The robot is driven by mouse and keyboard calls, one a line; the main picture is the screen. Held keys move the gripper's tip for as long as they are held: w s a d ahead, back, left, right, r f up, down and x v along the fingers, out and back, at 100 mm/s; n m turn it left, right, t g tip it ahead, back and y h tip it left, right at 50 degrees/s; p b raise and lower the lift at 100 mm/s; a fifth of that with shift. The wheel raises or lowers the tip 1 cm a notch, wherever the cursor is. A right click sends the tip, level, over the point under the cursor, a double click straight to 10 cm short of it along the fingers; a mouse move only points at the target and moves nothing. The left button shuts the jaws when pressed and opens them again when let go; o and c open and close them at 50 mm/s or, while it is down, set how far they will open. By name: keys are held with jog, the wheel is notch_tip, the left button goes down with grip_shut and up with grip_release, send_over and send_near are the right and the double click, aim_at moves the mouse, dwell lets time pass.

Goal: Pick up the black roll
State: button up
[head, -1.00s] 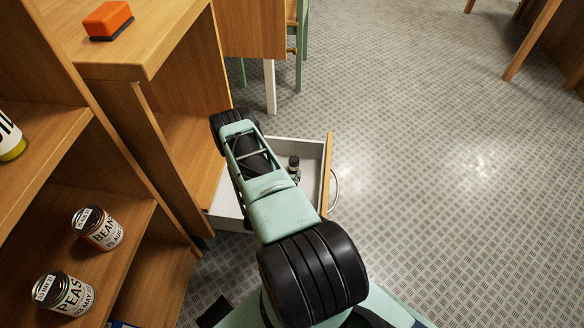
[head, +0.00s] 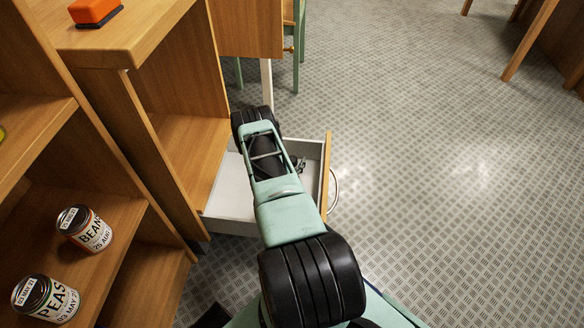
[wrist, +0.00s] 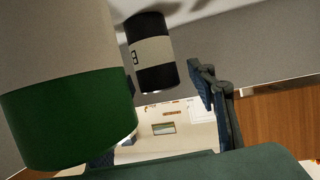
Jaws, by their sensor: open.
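The black roll (wrist: 152,72) is a black cylinder with a cream band bearing dark lettering, in the upper middle of the wrist view. My gripper (wrist: 166,82) is open. Its right finger stands right of the black roll, apart from it in the picture; its left finger is mostly hidden behind a nearer green-and-beige cylinder (wrist: 70,118). That cylinder fills the left of the wrist view. In the head view my arm reaches over the open white drawer (head: 226,207) and hides much of its inside. A small dark shape shows there beside my arm; I cannot tell what it is.
A wooden shelf unit at left holds a BEANS can (head: 85,230) and a PEAS can (head: 46,300). An orange block (head: 95,10) lies on the wooden top. The drawer's wooden front (head: 325,175) bounds its right side. The patterned floor (head: 440,170) at right is clear.

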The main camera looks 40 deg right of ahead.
jog(key=c, duration=1.3)
jog(key=shift+r, duration=0.15)
